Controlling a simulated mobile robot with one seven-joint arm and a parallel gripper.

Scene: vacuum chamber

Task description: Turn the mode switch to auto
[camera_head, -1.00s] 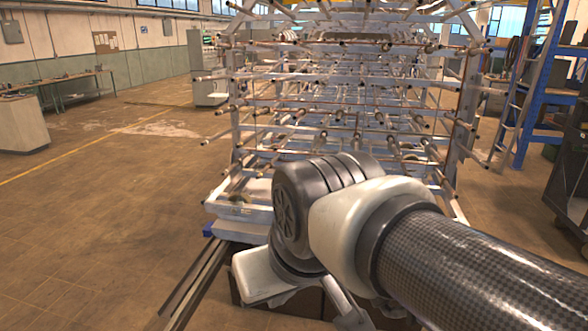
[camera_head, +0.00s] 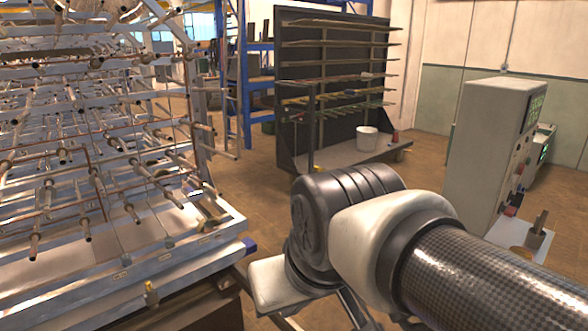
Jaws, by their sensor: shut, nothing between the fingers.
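A tall grey control cabinet (camera_head: 480,150) stands at the right in the head view. Its front faces right and shows at a steep angle, with a dark screen near the top and several small knobs or buttons, some of them red, below. I cannot tell which of these is the mode switch, or how it is set. My arm crosses the lower right of the view, in front of the cabinet's lower part. My gripper is not in view.
A large metal pipe rack (camera_head: 90,150) fills the left. A dark shelf stand (camera_head: 330,45) with a white bucket (camera_head: 367,139) on its base stands at the back. A blue frame (camera_head: 247,85) is behind. Brown floor is open between the rack and the cabinet.

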